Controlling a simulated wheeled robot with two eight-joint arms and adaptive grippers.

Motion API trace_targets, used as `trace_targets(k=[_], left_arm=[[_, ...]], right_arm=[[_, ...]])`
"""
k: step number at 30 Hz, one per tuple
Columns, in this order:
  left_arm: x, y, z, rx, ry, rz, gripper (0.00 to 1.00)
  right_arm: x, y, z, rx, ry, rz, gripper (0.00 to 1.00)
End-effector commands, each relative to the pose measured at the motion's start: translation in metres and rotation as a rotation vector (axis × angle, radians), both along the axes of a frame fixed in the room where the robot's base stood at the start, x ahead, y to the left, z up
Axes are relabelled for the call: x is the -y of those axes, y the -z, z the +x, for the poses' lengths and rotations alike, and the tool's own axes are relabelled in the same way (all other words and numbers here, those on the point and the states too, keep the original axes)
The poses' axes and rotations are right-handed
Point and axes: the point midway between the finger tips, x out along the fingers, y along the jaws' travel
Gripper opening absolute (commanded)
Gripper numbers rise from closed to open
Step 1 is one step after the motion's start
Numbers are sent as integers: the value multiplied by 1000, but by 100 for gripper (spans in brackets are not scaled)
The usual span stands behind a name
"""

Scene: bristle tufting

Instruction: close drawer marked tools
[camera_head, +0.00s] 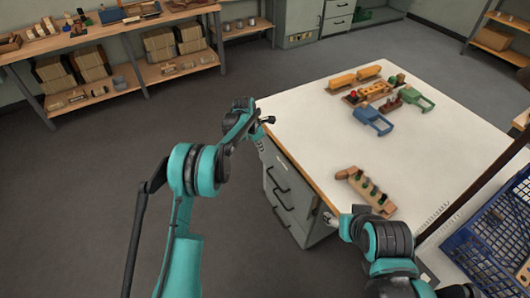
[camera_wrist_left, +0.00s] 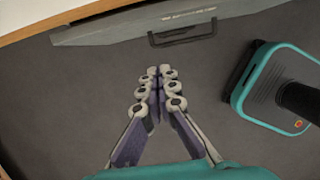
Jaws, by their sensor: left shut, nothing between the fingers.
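A grey drawer cabinet (camera_head: 296,210) with dark bar handles stands under the near left side of the white-topped table. In the left wrist view a grey drawer front (camera_wrist_left: 110,32) with one dark handle (camera_wrist_left: 183,36) lies ahead, below the wooden table edge. Its pale label is too small to read, and I cannot tell how far the drawer stands out. My left gripper (camera_head: 269,119) is at the table's left edge, by the cabinet's upper part. Its fingers (camera_wrist_left: 160,70) are shut and empty, apart from the handle. My right gripper (camera_head: 331,219) is near the table's front corner; its fingers are unclear.
The table (camera_head: 310,120) holds a wooden peg block (camera_head: 366,191), blue (camera_head: 373,119) and green clamp-like pieces, and orange blocks. A blue crate (camera_head: 495,235) stands at right. A shelf bench (camera_head: 115,25) runs along the back left. The floor left of the cabinet is clear.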

Motion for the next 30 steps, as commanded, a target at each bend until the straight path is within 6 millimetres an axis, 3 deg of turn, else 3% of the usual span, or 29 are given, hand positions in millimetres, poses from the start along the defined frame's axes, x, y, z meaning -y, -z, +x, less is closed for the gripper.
trace_targets(k=[5,10,15,22,25,30], left_arm=[[-3,-18,-3,1,1,-3,0],[0,-1,-22,44,9,-89,0],[9,21,-73,154,15,-266,0],[18,18,-134,279,3,-425,0],[20,17,-142,299,-1,-448,0],[31,31,-137,301,2,-452,0]], right_arm=[[0,-7,0,0,0,0,61],[0,-2,0,0,0,0,61],[0,6,0,0,0,0,61],[0,11,0,0,0,0,61],[0,13,0,0,0,0,61],[0,20,0,0,0,0,61]])
